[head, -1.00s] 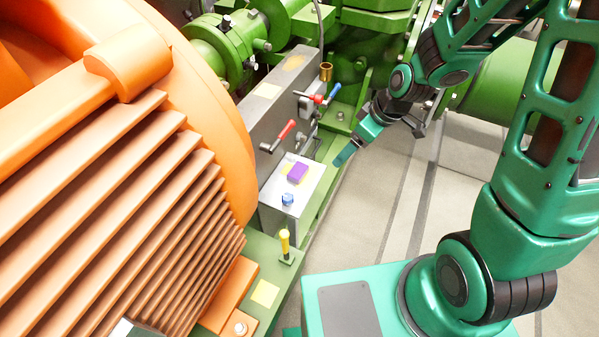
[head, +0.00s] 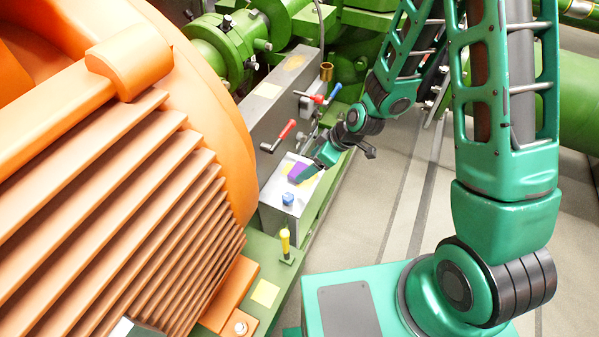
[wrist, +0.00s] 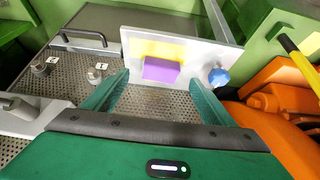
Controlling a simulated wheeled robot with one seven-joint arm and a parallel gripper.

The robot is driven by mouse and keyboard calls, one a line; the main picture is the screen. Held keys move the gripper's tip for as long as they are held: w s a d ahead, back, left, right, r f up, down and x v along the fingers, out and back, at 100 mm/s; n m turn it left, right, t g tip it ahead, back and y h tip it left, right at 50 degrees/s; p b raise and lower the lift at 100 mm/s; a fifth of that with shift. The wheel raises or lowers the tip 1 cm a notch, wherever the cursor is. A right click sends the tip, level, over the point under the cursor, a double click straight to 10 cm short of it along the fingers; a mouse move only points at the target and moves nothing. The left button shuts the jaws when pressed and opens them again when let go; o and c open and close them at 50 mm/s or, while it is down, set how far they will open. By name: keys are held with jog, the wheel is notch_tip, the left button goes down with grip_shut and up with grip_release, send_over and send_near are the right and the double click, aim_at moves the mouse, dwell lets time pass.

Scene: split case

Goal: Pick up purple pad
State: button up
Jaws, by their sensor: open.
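In the wrist view the purple pad (wrist: 161,69) lies ahead of my gripper, on the yellow patch of the light plate (wrist: 136,38). My gripper (head: 306,174) is close beside the pad in the head view, partly overlapping it. In the wrist view my gripper (wrist: 156,88) is open, its two green fingers spread to either side of the pad's near end. Nothing is between the fingers. Whether a finger touches the pad cannot be told.
A blue knob (head: 288,199) stands on the same box close to the pad. A red-handled lever (head: 284,133) and a blue-and-red valve handle (head: 320,98) are behind. A yellow handle (head: 285,242) stands in front. The orange ribbed motor (head: 130,200) fills the left; open floor lies right.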

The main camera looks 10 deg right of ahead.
aim_at(299, 170)
jog(key=shift+a+x, duration=0.25)
jog(key=shift+x, duration=2.3)
jog(key=shift+w+r, duration=0.1)
jog(key=shift+r, duration=0.05)
jog(key=c, duration=1.1)
